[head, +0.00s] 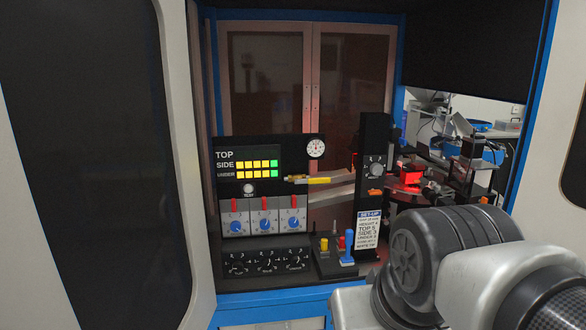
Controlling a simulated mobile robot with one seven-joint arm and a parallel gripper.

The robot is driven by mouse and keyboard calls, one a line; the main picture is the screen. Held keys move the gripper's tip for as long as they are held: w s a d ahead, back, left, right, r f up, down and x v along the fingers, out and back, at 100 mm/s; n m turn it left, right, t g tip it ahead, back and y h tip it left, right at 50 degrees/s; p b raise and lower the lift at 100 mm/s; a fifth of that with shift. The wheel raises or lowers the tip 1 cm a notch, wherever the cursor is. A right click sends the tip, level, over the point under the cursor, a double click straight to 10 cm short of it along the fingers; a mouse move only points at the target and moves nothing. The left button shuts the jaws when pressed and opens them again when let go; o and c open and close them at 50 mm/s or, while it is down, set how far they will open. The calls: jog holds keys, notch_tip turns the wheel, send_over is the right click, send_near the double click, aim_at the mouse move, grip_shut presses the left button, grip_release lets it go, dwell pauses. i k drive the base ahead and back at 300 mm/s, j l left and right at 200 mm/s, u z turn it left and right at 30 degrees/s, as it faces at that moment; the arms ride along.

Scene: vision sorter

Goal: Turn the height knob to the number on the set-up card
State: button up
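The set-up card (368,229) is white with a blue "SET-UP" heading, on the lower part of a black column (370,130). Its lines seem to include "TOP 5" and "SIDE 3"; the others, including any height number, are too small to read surely. A round grey knob (376,170) with a pale scale sits higher on this column. It may be the height knob; its label and setting cannot be read. My arm's links fill the lower right, in front of the column's right side. My gripper is not in view.
A black panel (228,205) left of the column bears a TOP/SIDE/UNDER light display (258,169), blue knobs (265,224), black dials (268,262) and a gauge (316,147). Blue-edged door frames bound the opening on both sides.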

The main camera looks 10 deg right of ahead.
aim_at(376, 168)
jog(key=i+z, duration=0.1)
jog(key=z, duration=0.3)
jog(key=i+z, duration=0.1)
jog(key=z, duration=0.3)
jog(key=i+z, duration=0.1)
jog(key=z, duration=0.7)
jog(key=i+j, duration=0.05)
